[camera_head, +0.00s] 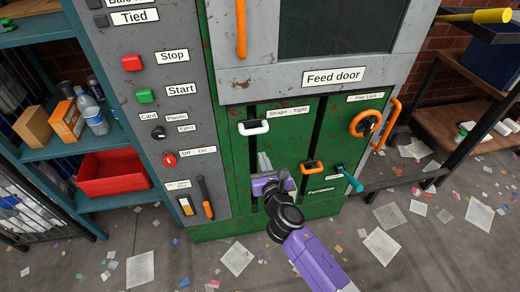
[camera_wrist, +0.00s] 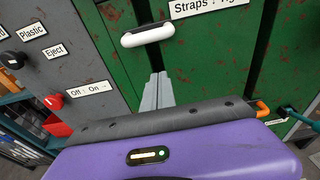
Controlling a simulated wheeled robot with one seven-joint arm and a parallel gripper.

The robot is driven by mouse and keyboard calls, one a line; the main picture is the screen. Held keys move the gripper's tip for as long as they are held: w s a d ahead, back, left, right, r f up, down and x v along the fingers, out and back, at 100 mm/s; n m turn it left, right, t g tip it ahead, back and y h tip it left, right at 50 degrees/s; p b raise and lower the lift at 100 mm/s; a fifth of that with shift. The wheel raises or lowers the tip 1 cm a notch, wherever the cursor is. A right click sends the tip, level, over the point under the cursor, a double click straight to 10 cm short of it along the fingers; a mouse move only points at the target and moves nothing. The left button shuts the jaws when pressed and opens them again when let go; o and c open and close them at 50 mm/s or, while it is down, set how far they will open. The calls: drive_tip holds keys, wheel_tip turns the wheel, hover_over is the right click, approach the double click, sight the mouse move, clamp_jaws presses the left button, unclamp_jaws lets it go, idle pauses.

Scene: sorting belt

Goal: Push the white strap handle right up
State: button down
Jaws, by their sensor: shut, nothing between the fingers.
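The white strap handle (camera_head: 253,128) sits near the top of the left dark vertical slot in the green machine front, just left of the "Straps - Tight" label. It also shows at the top middle of the wrist view (camera_wrist: 146,35). My gripper (camera_head: 264,161) is below the handle, in front of the left slot, and apart from it. Its grey fingers (camera_wrist: 157,90) are together and empty, pointing up toward the handle in the wrist view. An orange-and-black handle (camera_head: 312,167) sits lower, in the right slot.
An orange ring wheel (camera_head: 365,123), an orange bar handle (camera_head: 388,124) and a teal lever (camera_head: 349,178) are on the right. The grey panel with red button (camera_head: 132,63) and green button (camera_head: 145,95) is on the left. Papers litter the floor.

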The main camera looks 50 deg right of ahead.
drive_tip(key=shift+v, duration=1.4)
drive_tip(key=s+a+r+m+t+y, duration=0.2)
drive_tip(key=s+a+m+y, duration=0.15)
drive_tip(key=a+m, duration=0.35)
drive_tip(key=s+a+r+m+t+y, duration=0.1)
drive_tip(key=s+a+r+m+y, duration=0.25)
drive_tip(key=m, duration=0.55)
drive_tip(key=s+a+r+m, duration=0.1)
drive_tip(key=s+a+m, duration=0.2)
drive_tip(key=s, duration=0.5)
drive_tip(key=s+a+r+m+g+y, duration=0.1)
drive_tip(key=s+a+r+m, duration=0.1)
drive_tip(key=s+m, duration=0.3)
drive_tip(key=s+a+r+m+y, duration=0.1)
drive_tip(key=s+a+m, duration=0.3)
drive_tip(key=s, duration=0.8)
drive_tip(key=shift+a+r+m+g, duration=0.2)
drive_tip(key=shift+r+m+g, duration=0.1)
drive_tip(key=shift+r+m, duration=0.35)
